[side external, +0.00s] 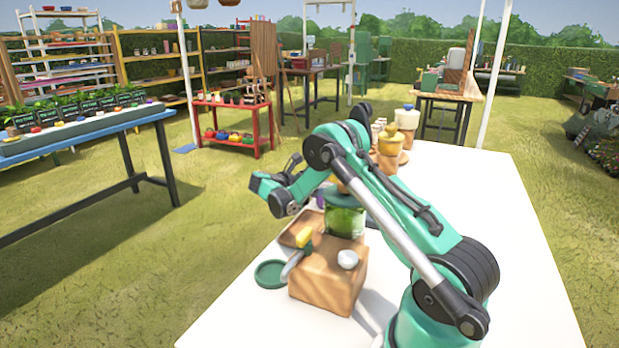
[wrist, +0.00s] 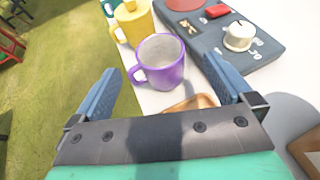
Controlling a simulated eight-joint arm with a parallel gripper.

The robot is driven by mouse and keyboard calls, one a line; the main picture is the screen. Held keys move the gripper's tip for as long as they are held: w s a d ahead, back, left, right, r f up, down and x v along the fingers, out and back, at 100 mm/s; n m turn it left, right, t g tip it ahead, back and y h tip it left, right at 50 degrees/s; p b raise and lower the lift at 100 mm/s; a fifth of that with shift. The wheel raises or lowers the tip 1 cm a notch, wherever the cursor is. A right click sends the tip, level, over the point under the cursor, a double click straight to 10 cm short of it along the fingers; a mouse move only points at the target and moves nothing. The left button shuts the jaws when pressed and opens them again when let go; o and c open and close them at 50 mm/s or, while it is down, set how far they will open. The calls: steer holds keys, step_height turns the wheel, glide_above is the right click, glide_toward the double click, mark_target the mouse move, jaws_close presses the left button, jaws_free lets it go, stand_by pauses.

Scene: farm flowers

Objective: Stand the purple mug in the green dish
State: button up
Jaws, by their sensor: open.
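The purple mug (wrist: 163,74) stands upright and looks empty in the wrist view, its handle toward the left. My gripper (wrist: 158,66) is open; its two blue fingers lie to the left and right of the mug's near side, and the mug appears ahead of them, not gripped. In the side view the mug is mostly hidden by my arm, and my gripper (side external: 275,187) is above the far left part of the table. The green dish (side external: 271,274) is a shallow round dish at the table's left edge, empty, and out of the wrist view.
A wooden block (side external: 325,283) with a yellow-topped brush and white round item stands right of the dish. A green jar (side external: 345,216) is behind it. In the wrist view, a yellow container (wrist: 138,28) and dark panel (wrist: 240,62) flank the mug. The table's right side is clear.

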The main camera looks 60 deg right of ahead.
mark_target(321, 207)
steer(key=shift+x, duration=1.9)
steer(key=shift+c, duration=0.2)
steer(key=c, duration=1.4)
steer(key=shift+c, duration=0.2)
